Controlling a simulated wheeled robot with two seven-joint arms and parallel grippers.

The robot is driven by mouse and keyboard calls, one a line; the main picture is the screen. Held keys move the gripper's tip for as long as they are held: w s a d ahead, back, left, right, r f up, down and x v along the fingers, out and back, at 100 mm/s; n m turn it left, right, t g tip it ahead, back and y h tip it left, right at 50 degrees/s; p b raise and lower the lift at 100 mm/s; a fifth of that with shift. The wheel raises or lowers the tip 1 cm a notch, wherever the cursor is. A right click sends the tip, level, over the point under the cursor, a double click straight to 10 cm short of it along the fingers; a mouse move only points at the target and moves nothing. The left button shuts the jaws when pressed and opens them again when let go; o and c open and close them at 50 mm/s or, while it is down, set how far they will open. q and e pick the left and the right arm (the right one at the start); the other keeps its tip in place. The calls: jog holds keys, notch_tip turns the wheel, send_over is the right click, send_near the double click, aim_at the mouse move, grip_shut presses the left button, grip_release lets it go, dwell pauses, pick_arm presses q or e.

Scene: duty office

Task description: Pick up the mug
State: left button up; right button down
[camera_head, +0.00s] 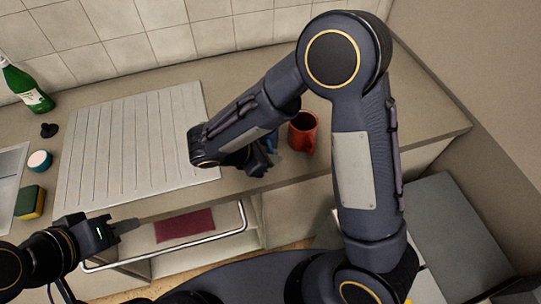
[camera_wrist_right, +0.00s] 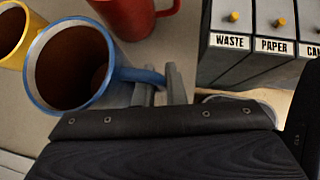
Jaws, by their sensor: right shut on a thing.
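In the right wrist view, a mug with a blue rim, blue handle and dark inside (camera_wrist_right: 72,68) stands in front of my right gripper (camera_wrist_right: 160,88). The fingers are shut on its handle. In the head view my right gripper (camera_head: 262,160) is over the counter's front edge, and my arm hides most of the blue mug. A red mug (camera_head: 303,131) stands just right of it; it also shows in the right wrist view (camera_wrist_right: 135,15). A yellow-rimmed mug (camera_wrist_right: 12,30) is at the left there. My left gripper (camera_head: 124,226) is low at the left, away from the mugs; its finger gap is unclear.
A ribbed drainboard (camera_head: 95,150) fills the counter's middle. A green bottle (camera_head: 26,90), a black stopper (camera_head: 48,130) and a sponge (camera_head: 29,202) are at left. A red cloth (camera_head: 185,225) lies below the counter. Labelled bins (camera_wrist_right: 240,45) show in the right wrist view.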

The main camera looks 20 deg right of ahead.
jog(key=s+f+b+v, duration=0.1)
jog(key=s+b+v, duration=0.1)
jog(key=v, duration=1.5)
jog(key=shift+s+a, duration=0.35)
jog(key=shift+a, duration=0.3)
